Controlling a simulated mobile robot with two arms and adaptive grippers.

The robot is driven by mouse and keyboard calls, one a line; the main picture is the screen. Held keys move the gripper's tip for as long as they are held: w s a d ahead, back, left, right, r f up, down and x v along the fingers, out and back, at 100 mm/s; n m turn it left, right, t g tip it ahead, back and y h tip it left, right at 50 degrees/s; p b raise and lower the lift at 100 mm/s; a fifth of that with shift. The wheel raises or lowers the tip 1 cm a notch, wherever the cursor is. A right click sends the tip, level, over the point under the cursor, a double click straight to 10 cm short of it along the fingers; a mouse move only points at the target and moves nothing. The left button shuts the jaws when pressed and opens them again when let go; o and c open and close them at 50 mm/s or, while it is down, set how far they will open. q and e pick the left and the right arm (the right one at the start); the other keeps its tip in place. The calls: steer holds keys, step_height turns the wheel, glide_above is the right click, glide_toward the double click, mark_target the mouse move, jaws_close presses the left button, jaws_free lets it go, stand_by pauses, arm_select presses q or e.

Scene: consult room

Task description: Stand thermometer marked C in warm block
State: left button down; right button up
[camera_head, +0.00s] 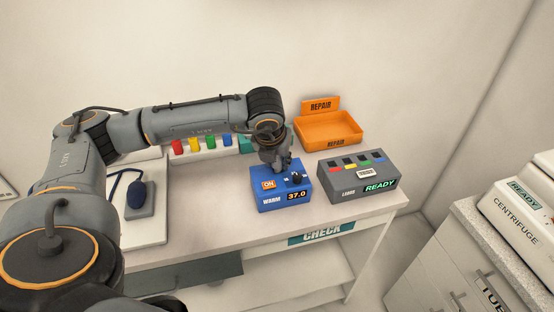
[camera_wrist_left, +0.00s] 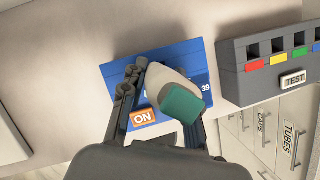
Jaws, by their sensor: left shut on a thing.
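The blue warm block (camera_head: 270,204) sits on the table, with an orange ON patch and a display reading 37.0. It also shows in the left wrist view (camera_wrist_left: 113,73). My left gripper (camera_head: 283,162) points down just over the block. In the left wrist view my left gripper (camera_wrist_left: 166,88) is shut on a pale thermometer (camera_wrist_left: 168,86) with a teal end, which stands over the block. Its mark does not show, and its lower end is hidden, so I cannot tell whether it is in a hole. My right gripper is not in view.
A grey READY unit (camera_head: 340,190) with coloured slots stands close to the right of the block. An orange REPAIR tray (camera_head: 330,142) is behind it. A rack with coloured items (camera_head: 208,146) and a dark blue bulb (camera_head: 136,194) are left. The table front is clear.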

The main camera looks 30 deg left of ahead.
arm_select(q)
steer(key=c, duration=0.9)
jaws_free()
steer(key=v, duration=1.2)
